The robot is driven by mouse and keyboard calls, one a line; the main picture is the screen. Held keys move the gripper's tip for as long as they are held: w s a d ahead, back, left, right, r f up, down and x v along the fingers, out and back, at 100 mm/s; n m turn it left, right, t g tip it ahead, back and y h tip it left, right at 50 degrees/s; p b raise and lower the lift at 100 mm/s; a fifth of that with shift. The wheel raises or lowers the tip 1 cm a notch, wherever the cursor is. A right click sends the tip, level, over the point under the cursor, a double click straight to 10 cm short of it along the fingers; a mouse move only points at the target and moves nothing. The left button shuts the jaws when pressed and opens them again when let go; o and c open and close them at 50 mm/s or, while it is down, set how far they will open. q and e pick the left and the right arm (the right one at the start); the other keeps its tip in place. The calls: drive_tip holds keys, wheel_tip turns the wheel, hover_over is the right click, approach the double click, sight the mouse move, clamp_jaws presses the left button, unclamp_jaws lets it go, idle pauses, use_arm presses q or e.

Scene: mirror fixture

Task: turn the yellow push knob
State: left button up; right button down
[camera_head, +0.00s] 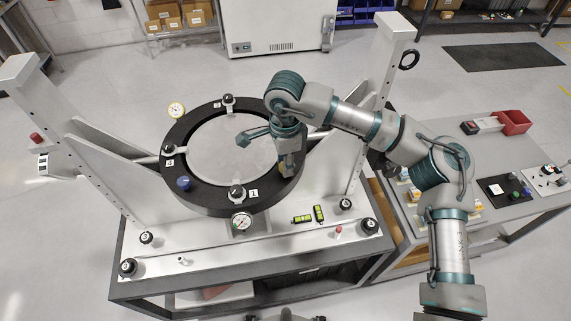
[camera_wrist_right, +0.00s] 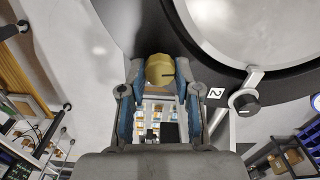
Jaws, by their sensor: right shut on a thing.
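The yellow push knob (camera_wrist_right: 160,70) sits on the black ring of the mirror fixture (camera_wrist_right: 225,75). In the right wrist view it is between the fingertips of my right gripper (camera_wrist_right: 158,85), which is shut on it. A dark line marks the knob's face. In the head view my right gripper (camera_head: 290,165) reaches down to the right side of the black ring (camera_head: 220,208), and the knob is mostly hidden behind the fingers. My left gripper is not in view.
A blue knob (camera_head: 183,184) and several black knobs sit around the ring. Tall grey posts (camera_head: 385,60) flank the fixture.

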drive_tip(key=m+b, duration=0.2)
drive_tip(key=m, duration=0.4)
drive_tip(key=shift+m, duration=0.3)
drive_tip(key=m+b, duration=0.1)
drive_tip(key=m, duration=0.5)
drive_tip(key=m+b, duration=0.1)
drive_tip(key=m, duration=0.6)
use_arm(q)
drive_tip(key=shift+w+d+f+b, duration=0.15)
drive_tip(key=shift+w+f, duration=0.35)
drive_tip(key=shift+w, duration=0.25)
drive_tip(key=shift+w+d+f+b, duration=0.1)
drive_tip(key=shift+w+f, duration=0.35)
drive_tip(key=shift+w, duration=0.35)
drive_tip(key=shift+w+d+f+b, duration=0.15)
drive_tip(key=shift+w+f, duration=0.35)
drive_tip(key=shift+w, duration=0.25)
use_arm(e)
drive_tip(key=shift+m, duration=0.9)
drive_tip(key=c, duration=0.8)
unclamp_jaws()
drive_tip(key=shift+w, duration=0.1)
drive_tip(key=shift+a, duration=0.1)
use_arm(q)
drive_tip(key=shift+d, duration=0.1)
